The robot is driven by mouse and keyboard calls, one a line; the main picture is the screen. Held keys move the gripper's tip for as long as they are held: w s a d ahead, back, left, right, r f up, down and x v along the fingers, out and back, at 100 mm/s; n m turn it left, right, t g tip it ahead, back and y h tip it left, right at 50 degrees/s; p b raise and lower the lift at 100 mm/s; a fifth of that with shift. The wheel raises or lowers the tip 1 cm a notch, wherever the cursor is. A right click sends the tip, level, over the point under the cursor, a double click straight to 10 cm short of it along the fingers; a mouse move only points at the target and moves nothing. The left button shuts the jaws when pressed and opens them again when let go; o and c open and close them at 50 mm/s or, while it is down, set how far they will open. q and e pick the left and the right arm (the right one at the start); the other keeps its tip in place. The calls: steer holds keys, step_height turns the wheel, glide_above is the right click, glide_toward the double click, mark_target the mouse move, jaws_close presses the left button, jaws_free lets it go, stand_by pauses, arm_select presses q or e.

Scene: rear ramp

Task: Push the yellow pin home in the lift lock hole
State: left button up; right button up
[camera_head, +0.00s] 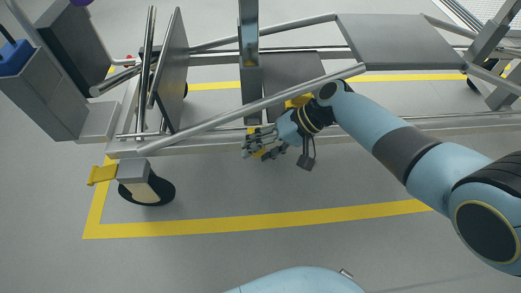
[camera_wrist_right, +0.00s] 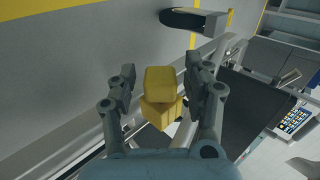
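The yellow pin (camera_wrist_right: 160,82) shows in the right wrist view as a blocky yellow head between the fingers of my right gripper (camera_wrist_right: 160,92). A second yellow block sits just below it in the picture. Gaps show between the yellow head and both fingers, so the gripper is open around it. In the head view my right gripper (camera_head: 259,145) is beside the frame's lower rail, with a little yellow between its fingers. The lift lock hole cannot be made out in either view. My left gripper is not in view.
The metal frame has a sloping tube (camera_head: 255,108) above the gripper, an upright post (camera_head: 249,60) and a dark panel (camera_head: 173,72). A wheel (camera_head: 147,189) with a yellow lever (camera_head: 102,174) stands at its left. Floor inside the yellow line (camera_head: 260,225) is clear.

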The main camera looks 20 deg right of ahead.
steer(key=shift+o, duration=0.3)
steer(key=shift+r, duration=0.1)
steer(key=v, duration=1.1)
steer(key=shift+s+d+r, duration=0.15)
steer(key=shift+d+r, duration=0.1)
steer(key=shift+d, duration=0.1)
